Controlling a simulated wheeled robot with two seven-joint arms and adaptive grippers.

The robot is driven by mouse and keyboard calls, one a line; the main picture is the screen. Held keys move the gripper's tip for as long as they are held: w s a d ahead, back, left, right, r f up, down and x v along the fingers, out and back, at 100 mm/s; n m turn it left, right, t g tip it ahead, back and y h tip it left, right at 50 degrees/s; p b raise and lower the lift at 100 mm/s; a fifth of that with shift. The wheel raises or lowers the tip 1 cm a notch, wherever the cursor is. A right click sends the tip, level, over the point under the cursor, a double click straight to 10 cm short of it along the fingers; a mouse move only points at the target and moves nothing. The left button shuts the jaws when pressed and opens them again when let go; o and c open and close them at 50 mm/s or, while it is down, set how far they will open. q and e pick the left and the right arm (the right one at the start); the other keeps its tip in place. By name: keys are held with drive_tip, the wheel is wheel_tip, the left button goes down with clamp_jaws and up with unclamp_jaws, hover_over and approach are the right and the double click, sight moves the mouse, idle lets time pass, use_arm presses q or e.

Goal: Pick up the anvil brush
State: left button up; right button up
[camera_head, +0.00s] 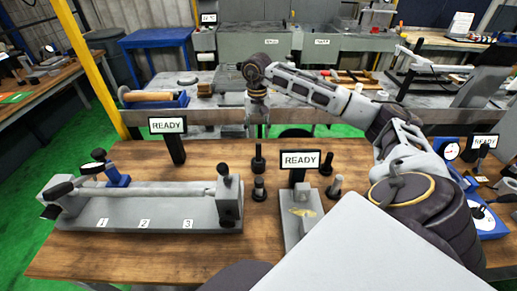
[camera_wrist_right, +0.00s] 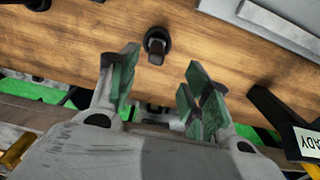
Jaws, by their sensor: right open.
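No thing in view is plainly recognisable as the anvil brush. Several small upright dark tools stand mid-table; the far left one, a black knobbed tool (camera_head: 258,160), may be it, but I cannot tell. My right gripper (camera_head: 258,118) hangs above and behind this tool, apart from it. In the right wrist view the right gripper (camera_wrist_right: 160,85) has its green-padded fingers spread with nothing between them. A dark round-based upright tool (camera_wrist_right: 156,45) stands on the wood just beyond the fingertips. My left gripper is out of view.
A grey numbered fixture (camera_head: 150,214) holding a long bar lies at the left of the wooden table (camera_head: 150,262). Another READY sign (camera_head: 167,125) stands behind the fixture. Blue gauges (camera_head: 488,222) are at right.

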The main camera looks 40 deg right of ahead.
sight(259, 143)
wheel_tip(259, 143, down, 3)
drive_tip(key=shift+r, duration=0.1)
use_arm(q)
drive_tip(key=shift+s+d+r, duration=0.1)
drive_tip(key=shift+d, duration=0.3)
use_arm(e)
drive_tip(key=shift+f, duration=0.3)
drive_tip(key=shift+d+f+p, duration=0.2)
drive_tip(key=shift+f+p, duration=0.15)
drive_tip(key=shift+f, duration=0.7)
drive_tip(key=shift+d+f+p, duration=0.15)
drive_tip(key=shift+f+p, duration=0.15)
drive_tip(key=shift+f, duration=1.25)
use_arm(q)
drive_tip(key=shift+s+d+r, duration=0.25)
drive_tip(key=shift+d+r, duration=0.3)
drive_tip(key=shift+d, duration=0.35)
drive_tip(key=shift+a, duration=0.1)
